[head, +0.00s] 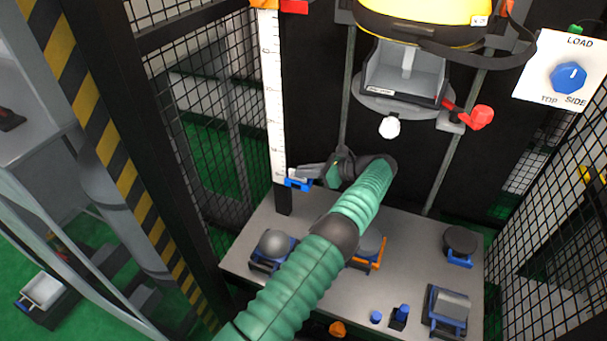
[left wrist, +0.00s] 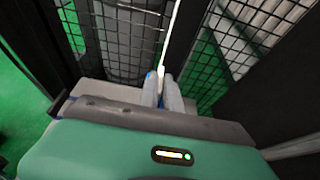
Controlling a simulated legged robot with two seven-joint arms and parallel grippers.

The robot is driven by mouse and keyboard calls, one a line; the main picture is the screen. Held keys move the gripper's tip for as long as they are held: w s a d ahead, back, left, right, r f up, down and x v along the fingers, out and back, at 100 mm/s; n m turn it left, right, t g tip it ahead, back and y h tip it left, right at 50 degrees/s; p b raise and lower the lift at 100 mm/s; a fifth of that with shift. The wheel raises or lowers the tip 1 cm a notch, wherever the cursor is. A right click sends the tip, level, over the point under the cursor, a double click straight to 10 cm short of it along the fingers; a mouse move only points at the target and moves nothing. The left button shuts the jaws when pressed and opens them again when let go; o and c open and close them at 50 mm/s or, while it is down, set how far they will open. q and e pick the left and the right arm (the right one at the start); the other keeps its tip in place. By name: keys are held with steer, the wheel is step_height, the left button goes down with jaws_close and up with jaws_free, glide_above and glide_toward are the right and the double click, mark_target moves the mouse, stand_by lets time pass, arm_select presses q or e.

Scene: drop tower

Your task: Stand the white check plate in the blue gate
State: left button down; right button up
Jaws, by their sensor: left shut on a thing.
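My left gripper (head: 304,171) reaches in at the foot of the tall white scale. Its light grey fingers (left wrist: 163,88) are close together, shut on a small white piece (head: 295,174), which I take for the white check plate. Only a sliver of it shows; the fingers hide most of it. The blue gate (head: 299,184) is fixed at the bottom of the scale, right at the fingertips and just below the white piece. In the left wrist view a bit of blue (left wrist: 149,74) shows beside the fingertips. I cannot tell whether the plate is seated in the gate. My right gripper is not in view.
The white scale (head: 272,95) stands on a dark post. A yellow helmet (head: 425,10) hangs on the carriage between two rails. A grey table (head: 400,290) below holds several impactors in blue and orange holders. Mesh panels (head: 220,130) close the sides. A LOAD dial (head: 568,77) is at right.

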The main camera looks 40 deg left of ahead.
arm_select(q)
steer(key=shift+f, duration=0.25)
steer(key=shift+s+p, duration=0.1)
steer(key=shift+p, duration=0.2)
stand_by(0.4)
steer(key=c, duration=1.5)
jaws_free()
steer(key=shift+o, duration=0.2)
steer(key=shift+d, duration=0.1)
